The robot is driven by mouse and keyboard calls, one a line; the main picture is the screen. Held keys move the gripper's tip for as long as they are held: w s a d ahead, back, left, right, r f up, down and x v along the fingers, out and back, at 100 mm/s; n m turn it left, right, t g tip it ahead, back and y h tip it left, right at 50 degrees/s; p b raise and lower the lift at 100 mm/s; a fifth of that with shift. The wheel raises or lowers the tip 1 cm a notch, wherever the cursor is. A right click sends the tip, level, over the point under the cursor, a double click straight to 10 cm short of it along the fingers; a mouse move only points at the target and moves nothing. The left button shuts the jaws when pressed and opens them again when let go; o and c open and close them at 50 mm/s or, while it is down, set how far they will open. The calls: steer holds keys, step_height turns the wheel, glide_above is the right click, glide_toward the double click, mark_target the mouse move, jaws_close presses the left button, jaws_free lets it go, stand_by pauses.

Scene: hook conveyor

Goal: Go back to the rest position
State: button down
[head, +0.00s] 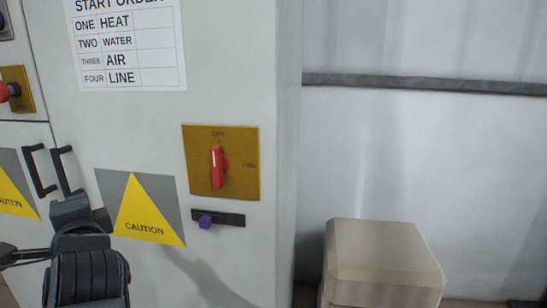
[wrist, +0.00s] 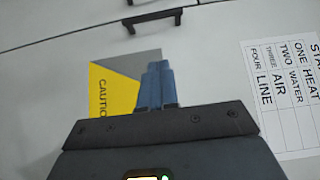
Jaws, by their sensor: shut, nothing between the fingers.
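My gripper (head: 72,208) is at the lower left of the head view, in front of the grey cabinet (head: 235,60). In the wrist view its blue-grey fingers (wrist: 157,70) are together with nothing between them. They overlap a yellow and grey caution label (wrist: 115,90) on the cabinet face. I cannot tell exactly how far they are from the surface. In the head view, black door handles (head: 65,171) show just beyond my gripper. One handle (wrist: 153,20) also shows ahead of the fingers in the wrist view.
A red rotary switch (head: 217,166) stands upright on a mustard plate, above a dark strip with a purple piece (head: 206,221). A start-order sheet (head: 125,45) is above. A beige box (head: 383,260) stands at the right by the pale wall. A red knob (head: 8,91) is at far left.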

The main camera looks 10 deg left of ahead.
steer(key=w+d+f+n+t+h, duration=0.1)
steer(key=w+d+f, duration=0.1)
steer(key=d+f, duration=0.4)
steer(key=w+d+f+t+h, duration=0.1)
steer(key=w+d+f, duration=0.2)
steer(key=d, duration=0.5)
steer(key=s+d+f+n+t+h, duration=0.15)
steer(key=d+f, duration=0.35)
steer(key=d, duration=0.5)
steer(key=s+d+f+n+h, duration=0.15)
steer(key=d+f, duration=0.35)
steer(key=d, duration=0.6)
steer(key=s+d+f+t+h, duration=0.15)
steer(key=d+f, duration=0.25)
steer(key=d, duration=0.6)
steer(key=s+d+f+n+h, duration=0.2)
steer(key=s+d+n+h, duration=0.15)
steer(key=s+d, duration=1.4)
steer(key=s+d+r+h, duration=0.1)
steer(key=s+r, duration=0.3)
steer(key=s, duration=0.5)
steer(key=s+d+r+h, duration=0.2)
steer(key=s+r, duration=0.3)
steer(key=s, duration=0.4)
steer(key=shift+s+d+g+h, duration=0.25)
steer(key=shift+s+g+h, duration=0.15)
steer(key=shift+h, duration=0.4)
steer(key=c, duration=1.8)
jaws_free()
steer(key=shift+c, duration=0.2)
